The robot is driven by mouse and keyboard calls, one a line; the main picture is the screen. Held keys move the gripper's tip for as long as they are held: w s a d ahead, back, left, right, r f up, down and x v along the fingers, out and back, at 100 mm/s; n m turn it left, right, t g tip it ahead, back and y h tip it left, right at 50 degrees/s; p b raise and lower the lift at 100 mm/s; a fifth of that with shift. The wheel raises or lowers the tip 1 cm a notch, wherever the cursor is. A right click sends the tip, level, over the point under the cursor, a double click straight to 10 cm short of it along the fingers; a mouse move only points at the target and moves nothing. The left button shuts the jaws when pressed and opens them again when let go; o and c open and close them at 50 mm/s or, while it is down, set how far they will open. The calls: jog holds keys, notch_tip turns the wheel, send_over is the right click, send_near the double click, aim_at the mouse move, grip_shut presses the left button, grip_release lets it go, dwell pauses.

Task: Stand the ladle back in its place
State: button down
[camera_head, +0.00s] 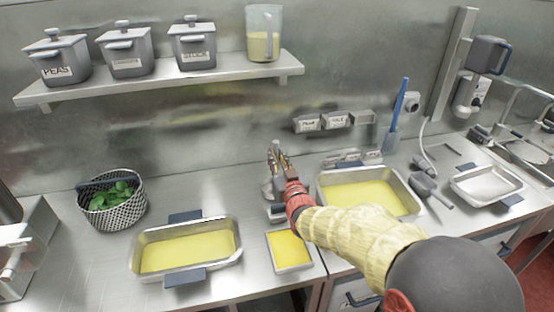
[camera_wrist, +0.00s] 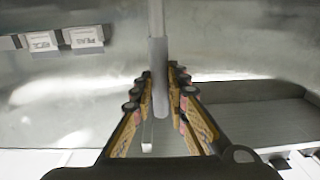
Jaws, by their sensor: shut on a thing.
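My gripper (camera_head: 278,163) is near the back wall, above the counter between two yellow-filled trays. In the wrist view, my gripper (camera_wrist: 160,85) is shut on a grey upright rod, which I take to be the ladle's handle (camera_wrist: 157,55). The handle runs upright between the finger pads, with a thicker grey sleeve at the grip. The ladle's bowl cannot be made out. In the head view, my fingers and wrist hide most of the ladle. The ladle's place cannot be clearly told.
A yellow-filled tray (camera_head: 137,262) is front left, another (camera_head: 414,204) right. A small yellow pan (camera_head: 306,268) lies below my arm. A green-filled basket (camera_head: 128,213) stands left. A blue-handled tool (camera_head: 398,101) stands back right. Small labelled wall bins (camera_head: 335,122) and a shelf (camera_head: 160,79) are behind.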

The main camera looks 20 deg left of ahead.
jog(key=shift+r, duration=0.1)
jog(key=c, duration=1.7)
grip_release()
jog(key=shift+c, duration=0.2)
